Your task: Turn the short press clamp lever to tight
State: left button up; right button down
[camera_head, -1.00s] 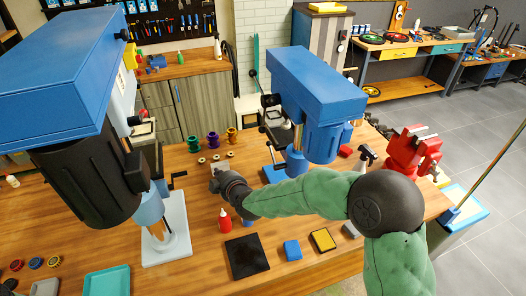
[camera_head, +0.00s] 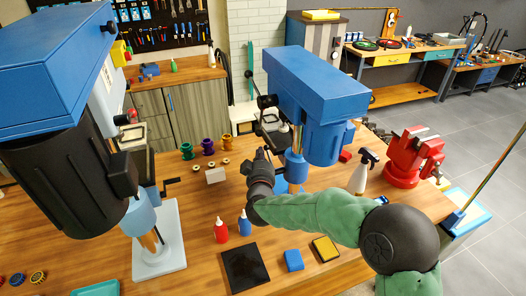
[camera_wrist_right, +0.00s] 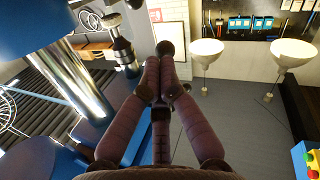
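The short press (camera_head: 315,85) is the blue drill press at the centre of the wooden bench in the head view. My right gripper (camera_head: 261,154) is just left of its column (camera_head: 295,167). In the right wrist view my right gripper (camera_wrist_right: 161,75) has its fingers brought together. A dark round knob (camera_wrist_right: 165,47) shows right at the fingertips; I cannot tell whether it is touched or gripped. The lever's shaft is hidden, so its setting cannot be read. The press's metal column (camera_wrist_right: 80,80) stands left in that view. My left gripper is out of view.
A taller blue press (camera_head: 55,75) fills the left. Red (camera_head: 221,231) and blue (camera_head: 244,223) bottles, a black plate (camera_head: 245,266) and a spray bottle (camera_head: 362,174) stand near my right arm. A white block (camera_head: 215,175) and spools (camera_head: 208,147) lie left of the gripper.

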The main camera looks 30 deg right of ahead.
aim_at(270, 159)
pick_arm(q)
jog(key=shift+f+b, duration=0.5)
pick_arm(e)
jog(key=w+d+f, duration=0.3)
jog(key=w+d, duration=0.1)
jog(key=shift+w, duration=0.25)
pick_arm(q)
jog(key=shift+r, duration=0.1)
